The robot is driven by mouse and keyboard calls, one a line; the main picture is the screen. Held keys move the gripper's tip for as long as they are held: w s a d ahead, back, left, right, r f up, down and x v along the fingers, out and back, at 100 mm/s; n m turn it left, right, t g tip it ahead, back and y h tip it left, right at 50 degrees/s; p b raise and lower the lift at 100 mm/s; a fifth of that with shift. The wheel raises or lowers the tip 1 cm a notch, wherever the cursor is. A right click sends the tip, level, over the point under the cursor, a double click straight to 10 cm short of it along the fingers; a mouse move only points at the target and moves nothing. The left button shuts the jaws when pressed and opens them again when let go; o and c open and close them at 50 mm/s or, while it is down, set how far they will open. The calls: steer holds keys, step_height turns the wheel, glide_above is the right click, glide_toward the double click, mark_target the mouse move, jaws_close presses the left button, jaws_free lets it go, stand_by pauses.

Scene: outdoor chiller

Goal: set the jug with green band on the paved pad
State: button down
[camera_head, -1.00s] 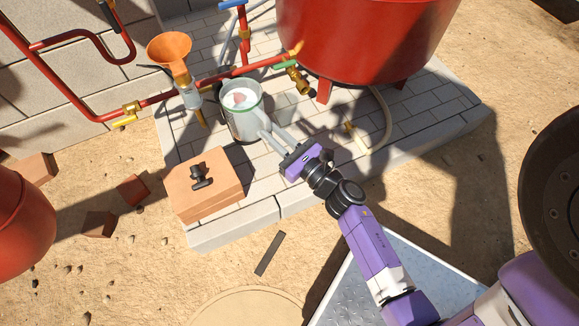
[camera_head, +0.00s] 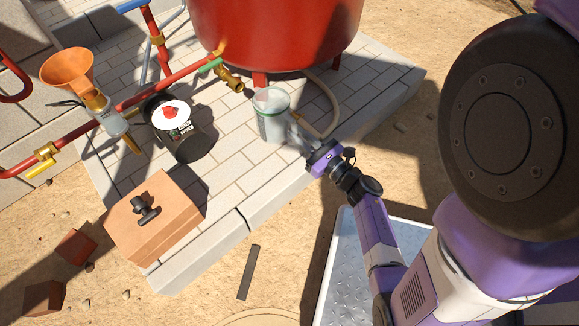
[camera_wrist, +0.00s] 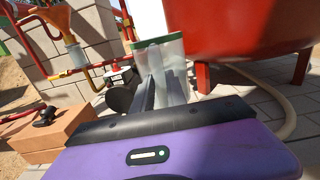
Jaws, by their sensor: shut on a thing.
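The jug with green band (camera_head: 272,118) is a translucent grey-green vessel, about upright over the paved pad (camera_head: 232,172), below and right of the brass tap. I cannot tell whether its base touches the paving. My gripper (camera_head: 299,136) is shut on the jug's near right side. In the wrist view the jug (camera_wrist: 174,68) stands beyond the fingers, its green band (camera_wrist: 158,41) near the top. The fingers and the purple gripper body hide its lower part there.
A red tank (camera_head: 275,35) with a brass tap (camera_head: 230,82) stands behind the jug. A dark pot with a white and red top (camera_head: 178,128) is to the left, near an orange funnel (camera_head: 67,68) on red piping. A terracotta block (camera_head: 153,220) sits front left. Paving between is clear.

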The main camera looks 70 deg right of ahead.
step_height(320, 180, down, 17)
steer(key=b, duration=0.7)
steer(key=shift+r+b, duration=0.1)
steer(key=shift+b, duration=0.25)
steer(key=c, duration=1.3)
jaws_free()
steer(key=shift+c, duration=0.2)
